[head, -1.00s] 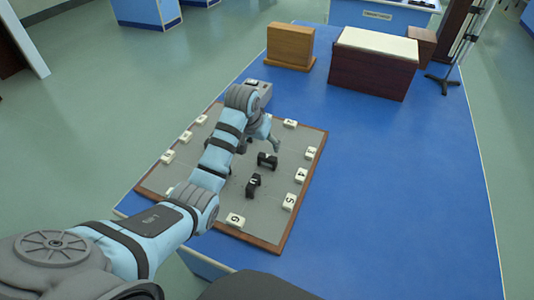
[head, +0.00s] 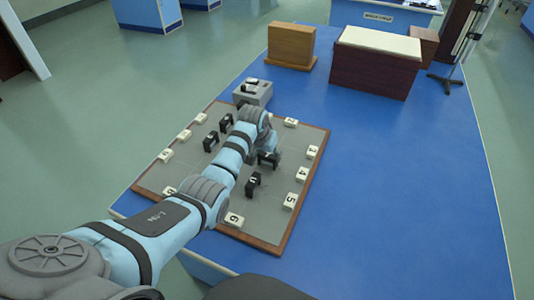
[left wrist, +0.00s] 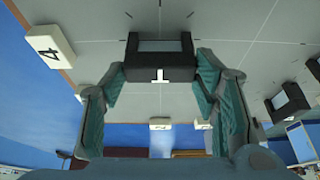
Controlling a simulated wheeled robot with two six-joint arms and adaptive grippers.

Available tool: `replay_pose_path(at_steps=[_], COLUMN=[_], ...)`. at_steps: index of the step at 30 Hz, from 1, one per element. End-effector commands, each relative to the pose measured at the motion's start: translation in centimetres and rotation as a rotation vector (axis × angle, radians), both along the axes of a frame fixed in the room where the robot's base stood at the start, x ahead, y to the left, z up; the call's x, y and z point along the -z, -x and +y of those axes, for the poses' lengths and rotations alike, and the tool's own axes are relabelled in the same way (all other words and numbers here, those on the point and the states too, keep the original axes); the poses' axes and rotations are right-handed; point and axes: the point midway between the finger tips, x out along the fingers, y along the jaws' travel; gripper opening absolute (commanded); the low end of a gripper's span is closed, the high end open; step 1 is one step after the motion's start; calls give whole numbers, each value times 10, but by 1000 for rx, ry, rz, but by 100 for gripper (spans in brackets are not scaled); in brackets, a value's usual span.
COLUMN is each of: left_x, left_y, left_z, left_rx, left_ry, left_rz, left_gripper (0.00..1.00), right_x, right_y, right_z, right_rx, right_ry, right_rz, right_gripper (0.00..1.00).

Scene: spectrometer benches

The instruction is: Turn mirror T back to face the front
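Mirror T (head: 270,158) is a small black block on the grey board, partly hidden by my left gripper in the head view. In the left wrist view mirror T (left wrist: 160,60) stands straight ahead with a white T-shaped mark, upside down in that picture, on its near top edge. My left gripper (left wrist: 162,80) is open, with one finger on each side of the mirror. The fingertips are close to its sides; a narrow gap seems to show. In the head view the left gripper (head: 268,150) is low over the board. My right gripper is not in view.
Another black mirror (head: 253,184) stands just in front of mirror T, and two more (head: 210,142) stand left of my arm. White numbered tiles (head: 302,174) line the wood-edged board (head: 318,150). A grey box (head: 254,91) stands at its far end.

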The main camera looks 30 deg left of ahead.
Motion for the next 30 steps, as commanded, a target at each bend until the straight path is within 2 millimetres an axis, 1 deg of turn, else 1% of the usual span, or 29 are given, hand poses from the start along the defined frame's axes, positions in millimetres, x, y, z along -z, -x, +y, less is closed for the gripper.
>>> replay_pose_path(at_steps=[8,14,23,26,30], left_x=[0,-1,-1,0,2], left_y=[0,0,-1,-1,-2], left_z=[0,0,2,2,3], left_rx=[12,76,291,385,518], left_ry=[1,2,2,2,2], left_rz=[0,-1,0,-2,-3], left_gripper=[27,27,27,27,27], right_x=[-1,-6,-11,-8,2], right_y=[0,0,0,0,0], right_z=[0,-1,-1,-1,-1], right_rx=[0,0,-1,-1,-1], right_ry=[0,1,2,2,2], right_rz=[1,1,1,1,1], right_gripper=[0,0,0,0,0])
